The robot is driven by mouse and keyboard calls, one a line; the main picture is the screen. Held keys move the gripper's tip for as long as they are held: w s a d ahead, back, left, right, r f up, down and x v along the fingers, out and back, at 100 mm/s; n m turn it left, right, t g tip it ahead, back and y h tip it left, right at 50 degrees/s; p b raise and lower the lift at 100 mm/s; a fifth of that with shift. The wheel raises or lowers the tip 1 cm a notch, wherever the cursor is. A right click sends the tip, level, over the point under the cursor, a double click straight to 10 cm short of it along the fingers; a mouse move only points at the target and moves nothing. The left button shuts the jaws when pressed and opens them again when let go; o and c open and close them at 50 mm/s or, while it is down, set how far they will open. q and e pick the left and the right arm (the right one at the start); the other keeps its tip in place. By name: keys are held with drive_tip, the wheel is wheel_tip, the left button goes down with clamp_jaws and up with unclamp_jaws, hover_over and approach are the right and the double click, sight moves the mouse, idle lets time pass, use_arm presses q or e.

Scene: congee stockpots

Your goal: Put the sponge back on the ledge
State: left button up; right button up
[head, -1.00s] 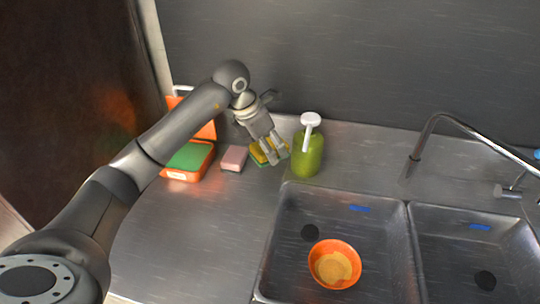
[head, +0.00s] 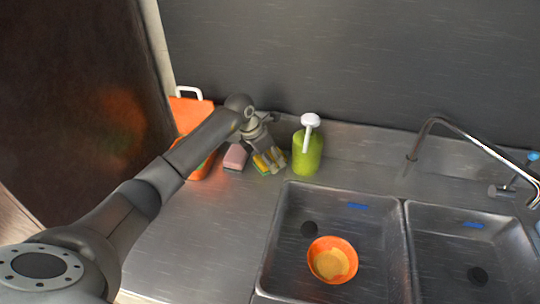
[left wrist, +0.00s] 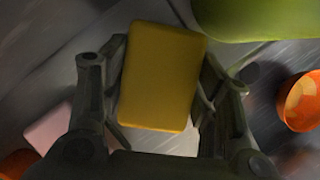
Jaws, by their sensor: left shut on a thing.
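A yellow sponge with a green side (head: 262,164) is between the fingers of my left gripper (head: 270,162), left of the green soap bottle. In the left wrist view the sponge (left wrist: 161,76) shows its yellow face, with the dark fingers of my left gripper (left wrist: 160,95) on both sides of it. The gripper is shut on the sponge. It is at or just above the steel counter ledge (head: 345,150); I cannot tell if the sponge touches it. My right gripper is not in view.
A green soap bottle (head: 307,153) with a white pump stands close on the right. A pink block (head: 235,157) and an orange container (head: 192,118) are on the left. An orange bowl (head: 332,260) sits in the left sink basin (head: 385,235). A faucet (head: 425,135) stands at the right.

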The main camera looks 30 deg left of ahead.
use_arm(q)
drive_tip(key=shift+f, duration=0.15)
drive_tip(key=o, duration=0.9)
drive_tip(key=shift+r, duration=0.3)
drive_tip(key=b+v, duration=0.3)
drive_tip(key=v, duration=0.7)
drive_tip(key=shift+s+a+r, duration=0.1)
drive_tip(key=shift+a+r, duration=0.05)
drive_tip(key=shift+r, duration=0.15)
drive_tip(key=shift+s+a+r, duration=0.1)
drive_tip(key=shift+s+r, duration=0.1)
drive_tip(key=shift+r, duration=0.3)
drive_tip(key=shift+r, duration=0.1)
